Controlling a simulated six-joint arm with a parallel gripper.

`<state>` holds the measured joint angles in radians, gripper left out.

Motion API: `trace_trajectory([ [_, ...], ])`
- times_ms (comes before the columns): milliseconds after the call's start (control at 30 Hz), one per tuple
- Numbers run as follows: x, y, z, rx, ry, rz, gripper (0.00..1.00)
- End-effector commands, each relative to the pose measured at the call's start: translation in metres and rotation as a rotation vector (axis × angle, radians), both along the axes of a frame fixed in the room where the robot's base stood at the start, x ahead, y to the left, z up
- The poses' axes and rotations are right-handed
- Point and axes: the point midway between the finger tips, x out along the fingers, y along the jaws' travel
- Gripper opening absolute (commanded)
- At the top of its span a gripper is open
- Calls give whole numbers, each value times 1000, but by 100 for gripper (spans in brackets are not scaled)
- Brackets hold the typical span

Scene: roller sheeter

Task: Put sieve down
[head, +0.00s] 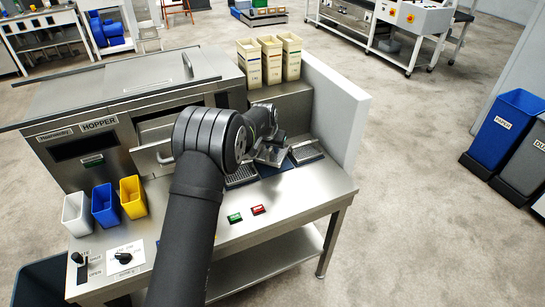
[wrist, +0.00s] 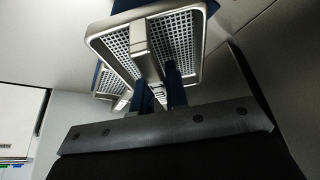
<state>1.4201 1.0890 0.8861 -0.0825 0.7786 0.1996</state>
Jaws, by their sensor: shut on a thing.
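The sieve is a pale metal frame with a perforated mesh; in the head view it shows as a small metallic piece (head: 271,156) at the end of my arm. In the wrist view the sieve (wrist: 181,35) is close up, and my gripper (wrist: 160,88) is shut on its middle bar. My gripper (head: 272,138) is over the back right of the steel bench (head: 290,195), partly hidden by my own wrist. The sieve is tilted in the head view. I cannot tell whether its underside touches anything.
A dark mesh tray (head: 241,175) lies left of the sieve and another shallow tray (head: 307,152) right of it. A white wall panel (head: 345,115) stands close on the right. Cream bins (head: 271,62) stand behind. Green (head: 235,218) and red (head: 258,210) buttons lie in front.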

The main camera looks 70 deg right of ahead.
Motion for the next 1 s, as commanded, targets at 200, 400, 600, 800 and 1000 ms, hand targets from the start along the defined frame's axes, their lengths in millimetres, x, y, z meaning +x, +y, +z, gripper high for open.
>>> trace_trajectory([
  [200, 0, 1, -30, 3, 1, 1, 0],
  [400, 0, 0, -37, -1, 0, 1, 0],
  [600, 0, 0, -39, 0, 0, 1, 0],
  [800, 0, 0, -40, 1, 0, 1, 35],
  [1000, 0, 0, -40, 1, 0, 1, 35],
])
